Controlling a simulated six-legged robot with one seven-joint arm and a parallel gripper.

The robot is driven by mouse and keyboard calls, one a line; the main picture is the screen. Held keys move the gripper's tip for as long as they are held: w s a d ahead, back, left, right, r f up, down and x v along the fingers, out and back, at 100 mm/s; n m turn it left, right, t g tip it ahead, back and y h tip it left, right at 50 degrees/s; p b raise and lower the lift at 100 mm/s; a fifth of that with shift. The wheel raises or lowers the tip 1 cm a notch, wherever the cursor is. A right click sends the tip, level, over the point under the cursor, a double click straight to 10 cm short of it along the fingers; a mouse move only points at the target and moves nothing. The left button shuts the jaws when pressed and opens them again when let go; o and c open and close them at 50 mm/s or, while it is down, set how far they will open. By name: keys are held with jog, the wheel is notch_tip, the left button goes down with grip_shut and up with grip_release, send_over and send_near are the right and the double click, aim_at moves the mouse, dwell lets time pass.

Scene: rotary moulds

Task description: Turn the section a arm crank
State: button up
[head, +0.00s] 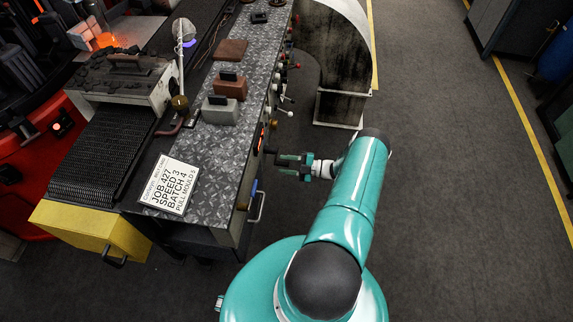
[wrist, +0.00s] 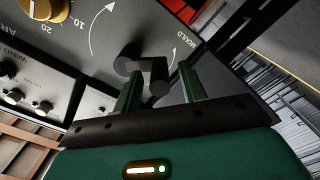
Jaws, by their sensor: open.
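A black crank (wrist: 157,70) sticks out from a dark grey control panel (wrist: 85,42) in the wrist view. Curved white arrows and the word MOULD are printed around it. My gripper (wrist: 160,76) is open, with its two green fingers spread on either side of the crank's outer end. I cannot tell whether either finger touches it. In the head view my gripper (head: 283,158) is at the right side of the long bench, and the crank there is too small to make out clearly. The words "section a" are not readable.
A brass knob (wrist: 44,8) with a numbered scale is at the upper left of the wrist view, with small knobs (wrist: 12,96) below. The bench (head: 222,143) carries a job sign (head: 170,186) and several blocks. Several levers (head: 283,97) line its right side. Open floor (head: 450,200) lies right.

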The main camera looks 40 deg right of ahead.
jog(key=v, duration=1.3)
jog(key=shift+s+d, duration=0.15)
jog(key=shift+s, duration=0.15)
jog(key=shift+s+d, duration=0.1)
